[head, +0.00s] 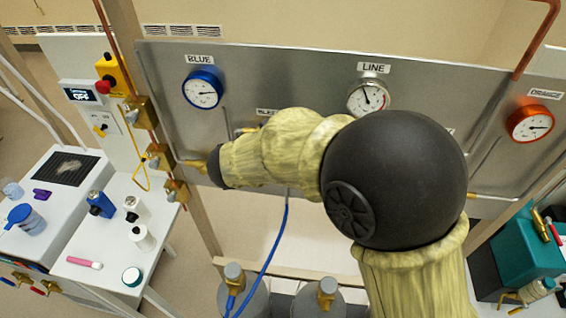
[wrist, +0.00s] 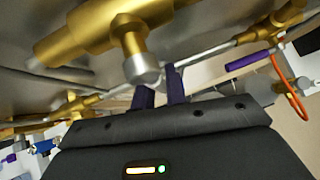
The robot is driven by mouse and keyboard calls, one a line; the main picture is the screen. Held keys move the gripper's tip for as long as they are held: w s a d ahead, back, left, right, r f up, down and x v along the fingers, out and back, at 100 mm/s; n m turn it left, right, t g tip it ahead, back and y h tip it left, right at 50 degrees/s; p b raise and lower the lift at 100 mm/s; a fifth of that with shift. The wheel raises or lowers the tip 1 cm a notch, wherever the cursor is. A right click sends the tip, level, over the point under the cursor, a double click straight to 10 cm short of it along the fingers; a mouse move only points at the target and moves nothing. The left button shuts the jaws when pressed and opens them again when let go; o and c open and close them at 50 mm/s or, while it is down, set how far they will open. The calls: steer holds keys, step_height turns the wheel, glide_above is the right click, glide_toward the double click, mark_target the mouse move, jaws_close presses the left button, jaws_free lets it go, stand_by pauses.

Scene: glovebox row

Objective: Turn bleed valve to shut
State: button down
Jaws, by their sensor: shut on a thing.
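In the wrist view a large brass valve body (wrist: 85,32) fills the upper left, with a brass stem ending in a silver cap (wrist: 143,72). My gripper (wrist: 160,84) has its two dark purple fingers up close beside this cap. It is shut on what seems to be the bleed valve's handle; the fingers and cap hide most of the grip. In the head view my arm covers the gripper and most of the bleed valve. A partly covered label, seemingly BLEED (head: 267,111), shows above my forearm. The handle's angle cannot be told.
The grey panel (head: 290,65) carries a blue gauge (head: 203,89), a LINE gauge (head: 368,97) and an orange gauge (head: 529,124). Thin pipes and brass fittings (head: 160,157) lie close around. Grey cylinders (head: 242,292) with a blue hose (head: 271,258) stand below. A purple-sleeved bar (wrist: 248,58) is at right.

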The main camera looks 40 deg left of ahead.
steer(key=shift+s+a, duration=0.1)
stand_by(0.4)
steer(key=c, duration=1.4)
jaws_free()
steer(key=shift+c, duration=0.2)
steer(key=b+v, duration=0.2)
steer(key=v, duration=1.5)
steer(key=shift+b, duration=0.35)
steer(key=shift+s, duration=0.1)
